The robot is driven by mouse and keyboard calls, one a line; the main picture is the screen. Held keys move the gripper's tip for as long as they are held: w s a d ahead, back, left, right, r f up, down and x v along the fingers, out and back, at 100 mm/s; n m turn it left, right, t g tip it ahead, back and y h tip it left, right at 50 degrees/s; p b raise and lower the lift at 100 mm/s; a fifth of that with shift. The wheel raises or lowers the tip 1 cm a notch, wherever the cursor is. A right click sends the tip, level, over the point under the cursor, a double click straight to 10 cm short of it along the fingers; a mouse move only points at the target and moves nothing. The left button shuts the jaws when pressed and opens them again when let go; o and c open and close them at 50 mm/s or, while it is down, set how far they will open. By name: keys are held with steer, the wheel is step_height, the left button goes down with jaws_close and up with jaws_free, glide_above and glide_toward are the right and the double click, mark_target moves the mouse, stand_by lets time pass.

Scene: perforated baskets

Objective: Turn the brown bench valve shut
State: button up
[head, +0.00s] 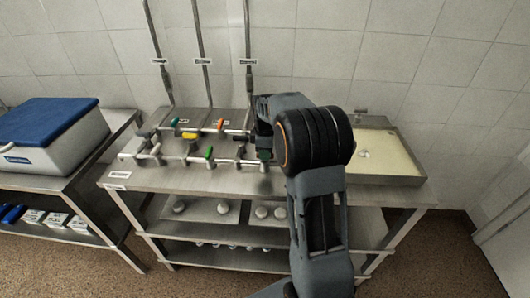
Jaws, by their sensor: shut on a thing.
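The bench valves sit on two pipe rows on the steel bench (118,178). A dark brownish lever (241,137), which looks like the brown valve, is at the right end of the back row. My gripper (257,134) is at this lever, seen from behind, and is shut on it. My wrist hides most of the fingers and the contact, so the lever's exact angle cannot be told.
Other valve handles are close by: teal (175,122), yellow (189,136), orange (220,124), and green (208,153). Three upright pipes (202,62) rise behind. A sink (390,155) is at right, a blue-lidded cooler (48,135) at left.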

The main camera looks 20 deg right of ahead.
jaws_close()
steer(key=m, duration=0.3)
steer(key=shift+r+p, duration=0.1)
steer(key=shift+p, duration=0.25)
steer(key=m, duration=0.5)
steer(key=shift+m+p, duration=0.4)
steer(key=m, duration=0.4)
steer(key=shift+m+p, duration=0.35)
steer(key=shift+m, duration=2.15)
steer(key=o, duration=0.7)
jaws_free()
